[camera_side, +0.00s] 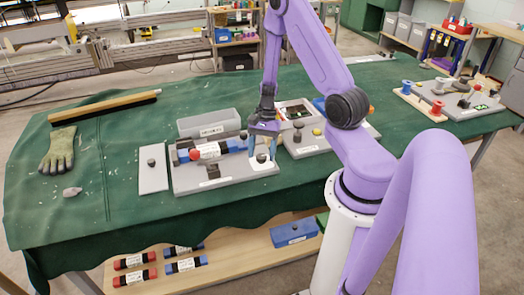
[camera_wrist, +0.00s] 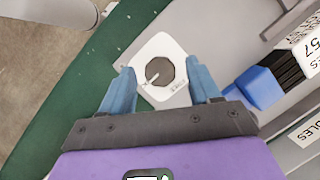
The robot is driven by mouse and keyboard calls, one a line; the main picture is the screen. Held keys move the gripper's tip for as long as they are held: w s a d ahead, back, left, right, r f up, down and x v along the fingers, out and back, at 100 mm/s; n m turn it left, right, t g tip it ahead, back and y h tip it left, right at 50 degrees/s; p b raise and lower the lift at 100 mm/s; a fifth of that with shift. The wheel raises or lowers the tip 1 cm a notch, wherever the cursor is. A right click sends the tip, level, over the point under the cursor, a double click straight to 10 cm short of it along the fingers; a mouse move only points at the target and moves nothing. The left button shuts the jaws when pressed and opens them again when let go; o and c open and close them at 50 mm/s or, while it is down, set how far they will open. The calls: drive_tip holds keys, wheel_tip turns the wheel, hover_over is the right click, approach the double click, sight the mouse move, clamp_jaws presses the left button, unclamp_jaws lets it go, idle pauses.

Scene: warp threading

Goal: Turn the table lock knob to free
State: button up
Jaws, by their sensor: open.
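The lock knob (camera_wrist: 160,72) is a dark, many-sided knob with a pale pointer line towards its lower left in the wrist view. It sits on a white labelled plate (camera_wrist: 175,46); the label is too small to read. In the side view the knob (camera_side: 262,158) is at the right front corner of the grey fixture board (camera_side: 222,182). My gripper (camera_wrist: 162,76) is open, with one blue finger on each side of the knob. In the side view my gripper (camera_side: 262,148) points down over it. I cannot tell whether the fingers touch the knob.
A blue-ended black bundle (camera_wrist: 262,86) lies right of the knob in the wrist view. In the side view, a grey bin (camera_side: 208,122) stands behind the board and another fixture (camera_side: 306,146) stands to its right. A glove (camera_side: 59,150) lies left on the green cloth (camera_side: 110,190).

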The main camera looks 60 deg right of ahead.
drive_tip(key=c, duration=1)
drive_tip(key=shift+c, duration=0.2)
drive_tip(key=n+g, duration=0.1)
drive_tip(key=n, duration=0.3)
drive_tip(key=shift+w+n+g+h, duration=0.2)
drive_tip(key=shift+n+g+h, duration=0.2)
drive_tip(key=n+g+h, duration=0.1)
drive_tip(key=n, duration=0.3)
drive_tip(key=shift+w+a, duration=0.1)
drive_tip(key=shift+a, duration=0.05)
drive_tip(key=n+h, duration=0.1)
drive_tip(key=n, duration=0.4)
drive_tip(key=shift+a+g+h, duration=0.15)
drive_tip(key=shift+g+h, duration=0.25)
drive_tip(key=shift+a+n+h, duration=0.15)
drive_tip(key=shift+n+h, duration=0.65)
drive_tip(key=shift+n, duration=1.3)
